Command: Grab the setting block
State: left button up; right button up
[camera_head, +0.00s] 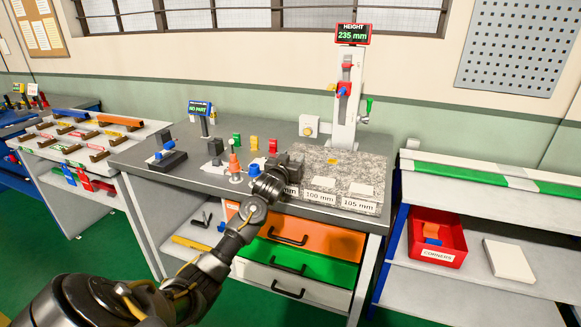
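My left gripper (286,163) reaches over the grey workbench to the left end of the speckled granite plate (375,172). Its dark body covers the leftmost labelled place there, where only "mm" of the label shows. I cannot tell whether its fingers are open or shut, or whether they hold a block. Two flat pale squares, one (323,183) behind the "100 mm" label and one (361,189) behind "105 mm", lie on the plate. No setting block can be made out for certain. My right gripper is not in view.
A height gauge (346,100) reading 235 mm stands behind the plate. Small green (237,140), yellow (254,143) and red (273,146) pieces stand behind my gripper. An orange-topped piece (235,165) is close to its left. A red bin (437,238) is on the right shelf.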

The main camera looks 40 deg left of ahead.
pick_arm(q)
jog(key=c, duration=1)
jog(key=shift+r, duration=0.55)
jog(key=r, duration=0.1)
jog(key=r+b, duration=0.1)
jog(key=shift+s+a+r, duration=0.15)
jog(key=shift+a+r, duration=0.1)
jog(key=shift+r, duration=0.05)
jog(key=s+a+r, duration=0.8)
jog(key=s+r, duration=0.1)
jog(key=s, duration=0.1)
jog(key=shift+s+a+r, duration=0.2)
jog(key=shift+a, duration=0.1)
